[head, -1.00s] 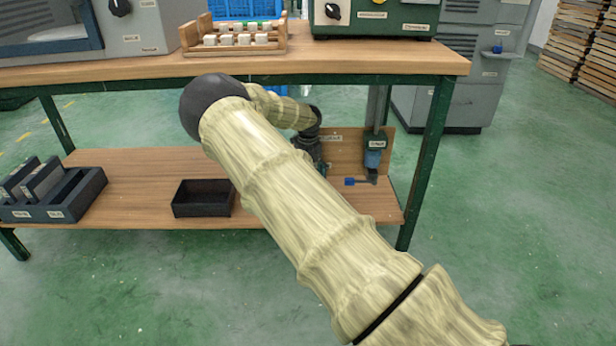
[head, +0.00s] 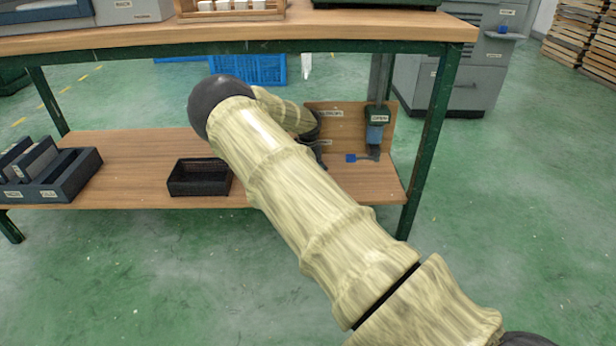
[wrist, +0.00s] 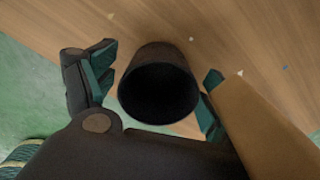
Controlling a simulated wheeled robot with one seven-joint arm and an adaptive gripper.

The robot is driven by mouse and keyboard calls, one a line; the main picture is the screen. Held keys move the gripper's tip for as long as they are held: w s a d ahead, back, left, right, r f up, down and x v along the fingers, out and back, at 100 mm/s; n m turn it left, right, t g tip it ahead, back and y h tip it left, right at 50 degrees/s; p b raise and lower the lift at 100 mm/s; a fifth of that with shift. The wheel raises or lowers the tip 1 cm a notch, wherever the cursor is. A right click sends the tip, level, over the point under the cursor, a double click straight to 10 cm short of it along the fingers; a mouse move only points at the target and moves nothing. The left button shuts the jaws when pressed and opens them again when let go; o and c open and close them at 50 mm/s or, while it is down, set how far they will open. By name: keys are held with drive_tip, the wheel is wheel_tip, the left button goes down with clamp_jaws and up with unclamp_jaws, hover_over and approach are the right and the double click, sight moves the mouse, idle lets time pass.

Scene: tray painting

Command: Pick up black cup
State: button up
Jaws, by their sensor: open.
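The black cup (wrist: 158,90) is in the wrist view, with its dark open mouth facing the camera. My gripper (wrist: 157,70) is open, with one finger on each side of the cup. A gap shows between the left finger and the cup; the right finger is close to the cup's wall, and I cannot tell whether it touches. In the head view my arm covers the cup, and only a dark bit of my gripper shows past the arm, over the lower shelf (head: 120,165).
A wooden board (head: 345,118) stands at the shelf's right end, close beside my right finger in the wrist view. A dark tap-like device labelled OPEN (head: 377,125) is next to it. A black bin (head: 200,190) and a grey divided tray (head: 50,190) are left. The tabletop (head: 240,35) is overhead.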

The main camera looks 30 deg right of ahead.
drive_tip(key=c, duration=1.1)
drive_tip(key=shift+a+r, duration=0.1)
drive_tip(key=shift+s+a+r+p, duration=0.15)
drive_tip(key=shift+s+a+p, duration=0.1)
drive_tip(key=shift+a+p, duration=0.7)
drive_tip(key=a+p, duration=0.2)
drive_tip(key=p, duration=0.1)
drive_tip(key=shift+s+a, duration=0.35)
drive_tip(key=shift+s+a+f+p, duration=0.1)
drive_tip(key=shift+s+a+p, duration=0.05)
drive_tip(key=shift+a+p, duration=0.5)
drive_tip(key=shift+s+a+f+p, duration=0.1)
drive_tip(key=shift+s+a+p, duration=0.1)
drive_tip(key=shift+a+p, duration=0.45)
drive_tip(key=shift+s+a+p, duration=0.15)
drive_tip(key=shift+a+p, duration=0.2)
drive_tip(key=shift+a, duration=0.6)
